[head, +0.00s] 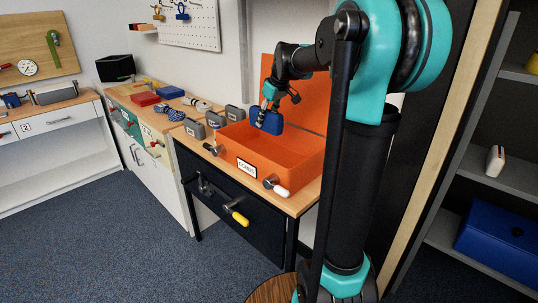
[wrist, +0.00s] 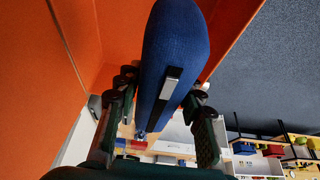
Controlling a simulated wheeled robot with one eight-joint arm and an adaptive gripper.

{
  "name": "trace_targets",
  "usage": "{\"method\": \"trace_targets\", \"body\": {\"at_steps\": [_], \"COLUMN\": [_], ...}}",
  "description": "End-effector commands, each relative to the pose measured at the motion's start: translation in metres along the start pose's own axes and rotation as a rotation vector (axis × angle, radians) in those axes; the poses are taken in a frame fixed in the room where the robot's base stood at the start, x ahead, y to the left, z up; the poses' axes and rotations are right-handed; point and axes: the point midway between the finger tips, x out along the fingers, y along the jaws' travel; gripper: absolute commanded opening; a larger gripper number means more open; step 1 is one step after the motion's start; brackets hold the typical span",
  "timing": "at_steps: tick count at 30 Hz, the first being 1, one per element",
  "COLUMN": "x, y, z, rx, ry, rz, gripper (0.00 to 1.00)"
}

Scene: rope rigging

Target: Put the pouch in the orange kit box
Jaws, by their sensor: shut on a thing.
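The blue pouch (head: 267,121) hangs below my gripper (head: 268,104), in front of the raised orange lid. The orange kit box (head: 290,167) stands open on the wooden bench, with a white label on its front. The pouch appears over the back part of the box opening; I cannot tell its exact height above the floor of the box. In the wrist view my gripper (wrist: 165,105) is shut on the pouch (wrist: 178,50), with a finger on each side. Orange walls of the box or lid (wrist: 35,70) fill the left of that view.
Several grey cases (head: 215,119) stand on the bench left of the box. Rope coils (head: 170,112), a red block (head: 145,99) and a blue block (head: 170,92) lie farther left. A dark drawer front (head: 225,190) with a yellow-handled lever (head: 237,216) is below. Shelves (head: 480,170) stand at right.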

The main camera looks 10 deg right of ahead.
Motion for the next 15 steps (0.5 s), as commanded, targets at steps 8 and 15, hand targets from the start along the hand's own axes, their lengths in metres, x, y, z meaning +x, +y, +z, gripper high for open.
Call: {"method": "trace_targets", "body": {"at_steps": [8, 15], "x": [0.064, 0.098], "y": [0.0, 0.0], "z": [0.026, 0.04], "rx": [0.0, 0.0], "ry": [0.0, 0.0], "rz": [0.0, 0.0], "gripper": [0.0, 0.0]}}
